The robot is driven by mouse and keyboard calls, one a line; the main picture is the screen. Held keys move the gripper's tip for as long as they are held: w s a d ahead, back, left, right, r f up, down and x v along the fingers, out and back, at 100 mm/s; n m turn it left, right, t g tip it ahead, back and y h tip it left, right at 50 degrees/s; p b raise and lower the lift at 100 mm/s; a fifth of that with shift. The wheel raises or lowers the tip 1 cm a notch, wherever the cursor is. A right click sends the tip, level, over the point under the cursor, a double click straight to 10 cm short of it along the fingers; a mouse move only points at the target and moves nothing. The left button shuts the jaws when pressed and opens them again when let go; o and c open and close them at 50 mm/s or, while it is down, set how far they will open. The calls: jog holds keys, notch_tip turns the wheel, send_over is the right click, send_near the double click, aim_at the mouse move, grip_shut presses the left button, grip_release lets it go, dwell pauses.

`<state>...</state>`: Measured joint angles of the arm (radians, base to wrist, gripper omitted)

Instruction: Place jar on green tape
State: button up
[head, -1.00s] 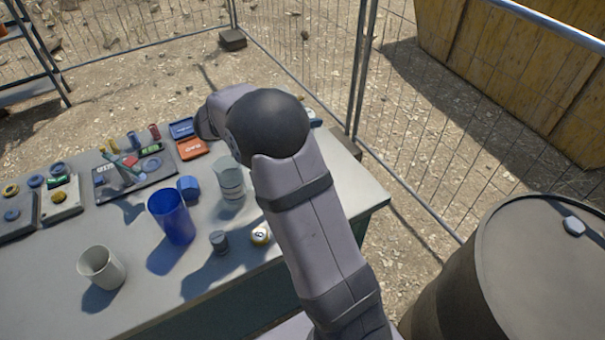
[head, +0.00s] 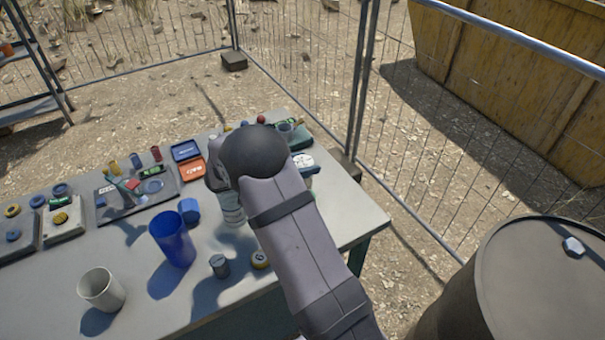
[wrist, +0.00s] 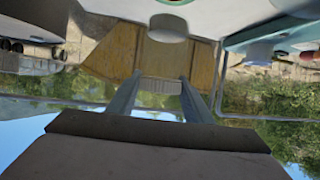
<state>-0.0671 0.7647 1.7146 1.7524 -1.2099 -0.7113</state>
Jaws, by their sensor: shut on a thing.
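A clear, banded jar-like vessel (head: 230,208) stands on the table in the head view, partly covered by my arm. My gripper is hidden behind my arm in the head view. In the wrist view, which is upside down, my gripper (wrist: 158,88) shows its two fingers closing on a small pale ribbed thing (wrist: 160,86). I cannot tell whether this is the jar. A dark green item (head: 299,139) lies at the table's far right, and a green-rimmed shape (wrist: 285,38) shows at the right of the wrist view. I cannot make out green tape for certain.
A blue cup (head: 172,240), a white mug (head: 100,290) and a small grey canister (head: 219,265) stand at the front. A white-topped item (head: 302,161) is near the right edge.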

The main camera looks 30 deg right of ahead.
jog(key=shift+f+p, duration=0.45)
jog(key=shift+f, duration=1.6)
jog(key=shift+f, duration=0.15)
jog(key=o, duration=1.3)
jog(key=shift+b+v, duration=1.9)
jog(key=shift+v, duration=4.2)
jog(key=shift+d, duration=0.15)
